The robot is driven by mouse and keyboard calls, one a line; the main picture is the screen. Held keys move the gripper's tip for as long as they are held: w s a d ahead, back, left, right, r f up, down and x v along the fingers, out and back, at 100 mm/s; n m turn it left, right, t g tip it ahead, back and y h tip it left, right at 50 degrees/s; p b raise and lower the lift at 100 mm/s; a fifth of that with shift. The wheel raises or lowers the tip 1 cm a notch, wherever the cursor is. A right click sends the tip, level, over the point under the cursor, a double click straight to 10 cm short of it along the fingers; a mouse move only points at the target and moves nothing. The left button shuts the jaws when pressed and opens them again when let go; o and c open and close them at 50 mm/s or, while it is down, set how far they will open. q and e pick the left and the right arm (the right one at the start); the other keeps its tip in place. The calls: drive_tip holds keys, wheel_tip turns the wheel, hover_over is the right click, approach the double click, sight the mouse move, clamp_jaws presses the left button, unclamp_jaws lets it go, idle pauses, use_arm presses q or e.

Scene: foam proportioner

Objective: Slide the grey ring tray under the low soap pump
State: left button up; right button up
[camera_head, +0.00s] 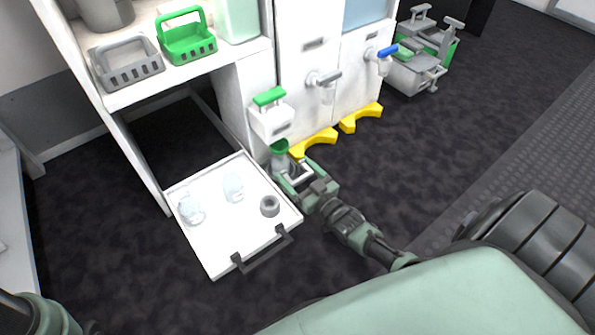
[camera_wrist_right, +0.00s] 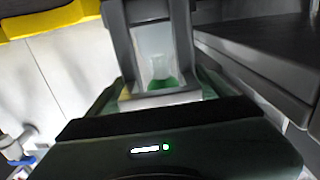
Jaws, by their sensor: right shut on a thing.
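The low soap pump (camera_head: 271,118) is a white box with a green top on the cabinet's side, in the head view. A white pull-out tray (camera_head: 225,240) with a dark handle stands out from the cabinet; a small grey ring (camera_head: 270,206) lies on it near the right edge. I cannot tell which of these is the grey ring tray. My right gripper (camera_head: 287,172) is below the pump, shut on a small clear vessel with a green top (camera_head: 279,147). In the right wrist view the vessel (camera_wrist_right: 160,72) shows between the fingers. My left gripper is out of view.
Two clear glass vessels (camera_head: 191,208) (camera_head: 233,187) stand on the pull-out tray. A grey basket (camera_head: 127,64) and a green basket (camera_head: 187,38) sit on the shelf above. Yellow floor pieces (camera_head: 314,142) lie at the cabinet's foot. A grey tap (camera_head: 323,79) projects nearby. Dark floor is open at right.

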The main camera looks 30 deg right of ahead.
drive_tip(key=shift+w, duration=0.8)
